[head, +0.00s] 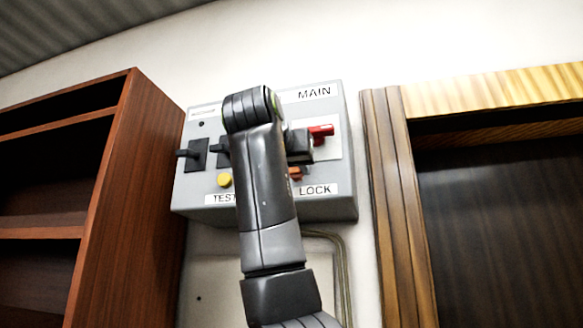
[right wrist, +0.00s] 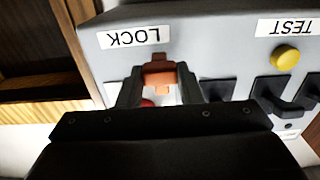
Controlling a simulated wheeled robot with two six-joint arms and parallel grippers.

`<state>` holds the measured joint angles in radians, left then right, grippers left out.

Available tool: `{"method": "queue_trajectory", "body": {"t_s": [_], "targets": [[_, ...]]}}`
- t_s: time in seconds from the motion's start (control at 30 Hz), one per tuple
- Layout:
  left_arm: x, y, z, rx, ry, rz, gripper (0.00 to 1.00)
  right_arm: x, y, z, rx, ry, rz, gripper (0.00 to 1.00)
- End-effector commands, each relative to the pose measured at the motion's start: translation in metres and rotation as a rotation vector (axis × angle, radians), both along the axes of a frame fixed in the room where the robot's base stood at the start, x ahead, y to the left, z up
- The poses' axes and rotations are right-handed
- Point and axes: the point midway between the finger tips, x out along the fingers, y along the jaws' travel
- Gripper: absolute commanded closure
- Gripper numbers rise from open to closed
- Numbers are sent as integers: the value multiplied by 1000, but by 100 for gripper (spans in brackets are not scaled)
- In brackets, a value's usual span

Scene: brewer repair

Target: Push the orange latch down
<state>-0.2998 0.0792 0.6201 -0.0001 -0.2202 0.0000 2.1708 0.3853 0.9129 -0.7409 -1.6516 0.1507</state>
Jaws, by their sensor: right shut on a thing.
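The orange latch (head: 296,173) is on the front of a grey wall box, just above the LOCK label (head: 315,190). My right gripper (head: 300,147) is at the box front, with much of it hidden behind my arm in the head view. The right wrist view, turned upside down, shows the two dark fingers (right wrist: 158,84) on either side of the orange latch (right wrist: 159,78), shut on it. A red handle (head: 321,131) sits above the latch under the MAIN label, and only a bit of red shows between the fingers in the wrist view. My left gripper is out of view.
The grey box (head: 348,150) also carries black switches (head: 195,154) and a yellow button (head: 225,180) above the TEST label. A brown wooden shelf (head: 130,190) stands to the left and a wood-framed cabinet (head: 385,200) to the right. Conduit runs below the box.

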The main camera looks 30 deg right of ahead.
Motion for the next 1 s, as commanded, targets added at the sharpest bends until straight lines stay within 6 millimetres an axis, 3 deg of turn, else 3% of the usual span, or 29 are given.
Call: {"method": "queue_trajectory", "body": {"t_s": [0.27, 0.3, 0.47, 0.77, 1.0], "targets": [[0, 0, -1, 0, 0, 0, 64, 3, 0, -7, 12, 15, -2, 100], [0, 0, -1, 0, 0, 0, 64, 3, 0, -7, 12, 15, -2, 65], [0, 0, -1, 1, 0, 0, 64, 2, 0, -6, 11, 13, -2, 45], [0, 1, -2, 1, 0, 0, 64, 0, 1, -5, 8, 9, -2, 45], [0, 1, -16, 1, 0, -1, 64, -22, 27, -7, 7, 6, 2, 45]]}}
